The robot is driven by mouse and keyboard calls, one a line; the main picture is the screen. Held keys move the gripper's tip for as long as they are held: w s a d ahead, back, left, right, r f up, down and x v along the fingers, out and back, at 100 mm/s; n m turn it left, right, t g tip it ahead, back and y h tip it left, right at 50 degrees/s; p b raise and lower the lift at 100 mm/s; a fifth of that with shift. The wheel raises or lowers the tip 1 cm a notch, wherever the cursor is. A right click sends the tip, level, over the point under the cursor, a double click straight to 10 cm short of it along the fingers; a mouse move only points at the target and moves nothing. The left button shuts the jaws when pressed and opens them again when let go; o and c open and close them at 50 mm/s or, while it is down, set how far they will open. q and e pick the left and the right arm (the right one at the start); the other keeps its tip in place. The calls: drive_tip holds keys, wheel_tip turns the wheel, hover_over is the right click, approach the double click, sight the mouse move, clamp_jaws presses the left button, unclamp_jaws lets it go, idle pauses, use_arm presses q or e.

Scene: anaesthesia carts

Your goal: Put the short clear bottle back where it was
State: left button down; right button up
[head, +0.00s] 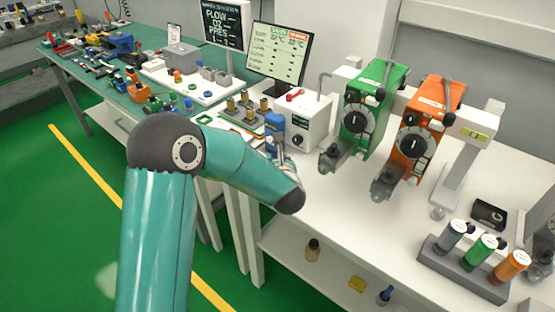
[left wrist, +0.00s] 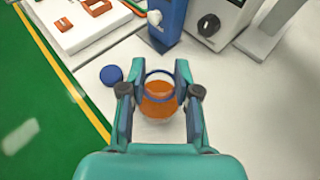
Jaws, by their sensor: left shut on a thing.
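In the left wrist view, my left gripper (left wrist: 160,88) is shut on a short clear bottle (left wrist: 160,108) with a blue ring at its open-looking top and orange contents. One finger is on each side of it. The bottle looks upright over the white bench; I cannot tell whether its base touches the surface. A round blue cap (left wrist: 111,75) lies on the bench to the left of the bottle. In the head view, my left gripper (head: 283,155) is small and partly hidden behind my forearm, and the bottle cannot be made out there. My right gripper is not in view.
A blue dispenser (left wrist: 160,22) and a white box with a black knob (head: 306,122) stand just beyond the gripper. Green (head: 372,105) and orange (head: 422,125) vaporisers stand to the right. The front middle of the white bench (head: 330,215) is clear.

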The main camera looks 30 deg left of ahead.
use_arm(q)
drive_tip(key=shift+f, duration=0.15)
drive_tip(key=c, duration=0.8)
unclamp_jaws()
drive_tip(key=shift+c, duration=0.2)
drive_tip(key=shift+r, duration=0.25)
drive_tip(key=b+v, duration=0.2)
drive_tip(key=v, duration=0.9)
drive_tip(key=shift+s+d, duration=0.25)
drive_tip(key=shift+s, duration=0.1)
